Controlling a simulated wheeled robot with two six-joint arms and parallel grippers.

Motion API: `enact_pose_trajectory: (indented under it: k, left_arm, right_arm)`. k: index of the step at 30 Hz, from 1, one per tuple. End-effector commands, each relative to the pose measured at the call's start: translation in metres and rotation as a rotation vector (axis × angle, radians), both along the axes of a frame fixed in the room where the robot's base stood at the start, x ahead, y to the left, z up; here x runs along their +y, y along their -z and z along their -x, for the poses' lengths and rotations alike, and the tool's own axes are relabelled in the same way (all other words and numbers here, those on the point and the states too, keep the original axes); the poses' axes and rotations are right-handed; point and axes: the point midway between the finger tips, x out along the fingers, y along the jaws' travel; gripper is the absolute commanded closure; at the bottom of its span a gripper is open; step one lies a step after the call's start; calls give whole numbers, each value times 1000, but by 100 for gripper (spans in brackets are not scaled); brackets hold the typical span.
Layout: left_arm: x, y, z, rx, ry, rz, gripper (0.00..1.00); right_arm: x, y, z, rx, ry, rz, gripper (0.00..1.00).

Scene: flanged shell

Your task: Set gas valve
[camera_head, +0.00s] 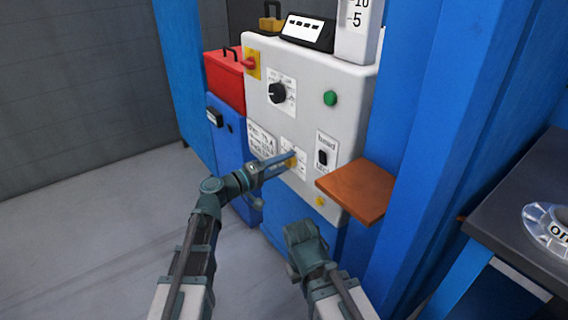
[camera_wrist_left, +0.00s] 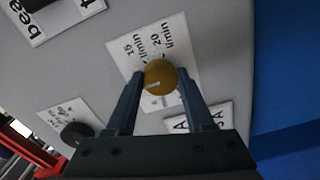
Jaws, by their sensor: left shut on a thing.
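The gas valve is a yellow-brown round knob (camera_wrist_left: 160,77) on a white label plate (camera_wrist_left: 183,42) marked 15 and 20 l/min. In the head view the knob (camera_head: 291,162) sits low on the grey control panel (camera_head: 318,77). My left gripper (camera_wrist_left: 158,92) is shut on the knob, one finger on each side. In the head view my left gripper (camera_head: 283,160) reaches the panel from the left. My right gripper (camera_head: 303,240) hangs below the panel, away from it; its fingers cannot be made out.
The panel also has a black dial (camera_head: 277,93), a green button (camera_head: 330,98), a red switch (camera_head: 249,63) and a black rocker switch (camera_head: 323,157). A brown shelf (camera_head: 357,191) juts out at the right. A dark table (camera_head: 515,215) stands further right. The floor at left is clear.

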Motion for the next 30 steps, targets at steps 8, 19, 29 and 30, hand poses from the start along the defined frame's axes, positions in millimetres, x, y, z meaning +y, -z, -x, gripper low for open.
enact_pose_trajectory:
  k: [8, 19, 29, 30]
  left_arm:
    - [0, 1, 2, -1, 2, -5, 100]
    - [0, 1, 1, -2, 2, -3, 17]
    - [10, 0, 9, -1, 0, -2, 17]
    - [16, 0, 13, -1, -1, -2, 17]
  right_arm:
    - [0, 0, 0, 0, 0, 0, 100]
    - [0, 0, 0, 0, 0, 0, 100]
    - [0, 0, 0, 0, 0, 0, 100]
    - [0, 0, 0, 0, 0, 0, 100]
